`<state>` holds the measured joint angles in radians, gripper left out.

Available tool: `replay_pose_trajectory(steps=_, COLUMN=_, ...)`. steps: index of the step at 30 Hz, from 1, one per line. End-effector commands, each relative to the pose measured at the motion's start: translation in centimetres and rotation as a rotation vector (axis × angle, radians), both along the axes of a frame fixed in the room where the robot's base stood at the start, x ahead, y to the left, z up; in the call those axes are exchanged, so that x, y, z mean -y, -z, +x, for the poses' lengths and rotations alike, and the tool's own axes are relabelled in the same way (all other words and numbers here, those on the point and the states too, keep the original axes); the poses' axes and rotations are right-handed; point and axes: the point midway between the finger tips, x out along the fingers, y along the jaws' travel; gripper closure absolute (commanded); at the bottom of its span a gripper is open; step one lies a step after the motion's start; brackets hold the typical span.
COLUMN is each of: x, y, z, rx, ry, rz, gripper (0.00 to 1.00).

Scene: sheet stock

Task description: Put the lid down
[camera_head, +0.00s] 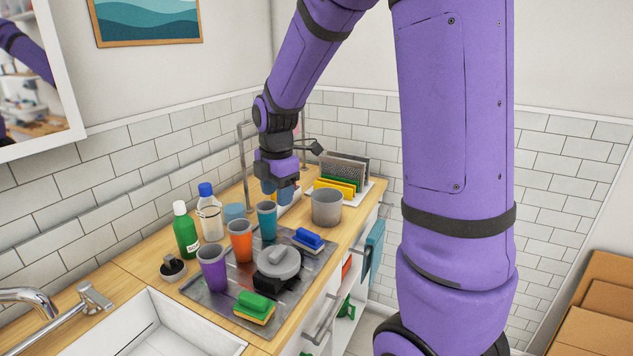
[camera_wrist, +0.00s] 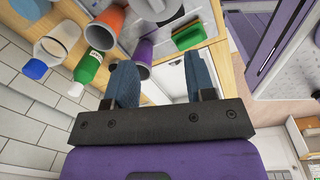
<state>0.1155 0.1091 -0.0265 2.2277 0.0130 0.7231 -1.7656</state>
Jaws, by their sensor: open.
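The grey round lid (camera_head: 277,261) with a raised handle lies on or over a dark black object (camera_head: 281,284) on the metal drain tray (camera_head: 222,285); I cannot tell just how it is supported. In the wrist view the lid (camera_wrist: 155,8) is cut off by the top edge. The grey pot (camera_head: 326,209) stands uncovered behind and right of the lid. My gripper (camera_head: 279,192) is above the back of the counter, behind the teal cup and apart from the lid. In the wrist view its blue fingers (camera_wrist: 160,72) are spread with nothing between them.
Purple (camera_head: 213,270), orange (camera_head: 240,241) and teal (camera_head: 267,222) cups stand left of the lid. A green sponge (camera_head: 254,307) and a blue brush (camera_head: 308,239) lie near it. Bottles (camera_head: 185,235) line the wall. A dish rack (camera_head: 342,178) is behind the pot; the sink (camera_head: 155,325) is in front.

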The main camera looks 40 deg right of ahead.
Motion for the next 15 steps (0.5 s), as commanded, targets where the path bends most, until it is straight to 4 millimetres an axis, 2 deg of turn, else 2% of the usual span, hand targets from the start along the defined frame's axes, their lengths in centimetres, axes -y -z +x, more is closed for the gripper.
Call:
replay_pose_trajectory(steps=1, x=-0.5, y=-1.7, z=-1.1, rx=0.027, ry=0.074, rz=0.005, gripper=0.5)
replay_pose_trajectory(steps=6, x=-2.0, y=-6.0, z=-4.9, rx=0.099, ry=0.366, rz=0.044, gripper=0.5)
replay_pose_trajectory(steps=15, x=-4.3, y=-11.4, z=-12.4, rx=0.211, ry=0.875, rz=0.167, gripper=0.5)
